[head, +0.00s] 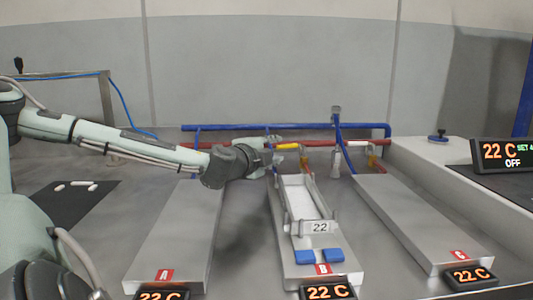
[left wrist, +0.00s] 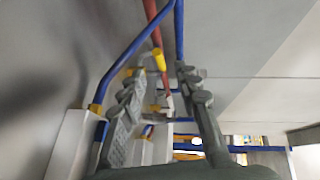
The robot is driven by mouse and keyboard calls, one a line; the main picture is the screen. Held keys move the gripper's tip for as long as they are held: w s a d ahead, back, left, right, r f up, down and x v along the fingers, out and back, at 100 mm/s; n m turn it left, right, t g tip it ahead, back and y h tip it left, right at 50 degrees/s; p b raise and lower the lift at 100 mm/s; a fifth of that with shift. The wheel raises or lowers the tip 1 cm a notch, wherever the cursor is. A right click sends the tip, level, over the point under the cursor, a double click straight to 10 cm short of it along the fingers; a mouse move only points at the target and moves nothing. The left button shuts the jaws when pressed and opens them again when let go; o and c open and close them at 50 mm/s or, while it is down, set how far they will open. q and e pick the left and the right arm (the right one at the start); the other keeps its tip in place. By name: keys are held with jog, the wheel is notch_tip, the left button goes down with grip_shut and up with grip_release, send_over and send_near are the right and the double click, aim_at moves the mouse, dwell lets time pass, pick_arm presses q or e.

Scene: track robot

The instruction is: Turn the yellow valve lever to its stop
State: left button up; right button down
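The yellow valve lever (head: 287,146) shows in the head view on the pipes behind the middle bench, just right of my left gripper. It lies about level there. My left gripper (head: 270,156) is at the end of my outstretched arm, behind the middle bench. In the left wrist view the gripper's fingers (left wrist: 163,82) stand apart, with a yellow lever end (left wrist: 160,60) showing in the gap beyond them. I see no clear contact between fingers and lever. The lever's pivot is partly hidden. My right gripper is not in view.
Blue pipe (head: 240,127) and red pipe (head: 325,143) run along the back. Bench A (head: 180,235), bench B (head: 285,240) and bench C (head: 415,220) stand in front. Bench B bears a white tray (head: 299,200) and blue pads (head: 305,257). Another valve (head: 371,155) is behind bench C.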

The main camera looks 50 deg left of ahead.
pick_arm(q)
jog(key=shift+v, duration=2.2)
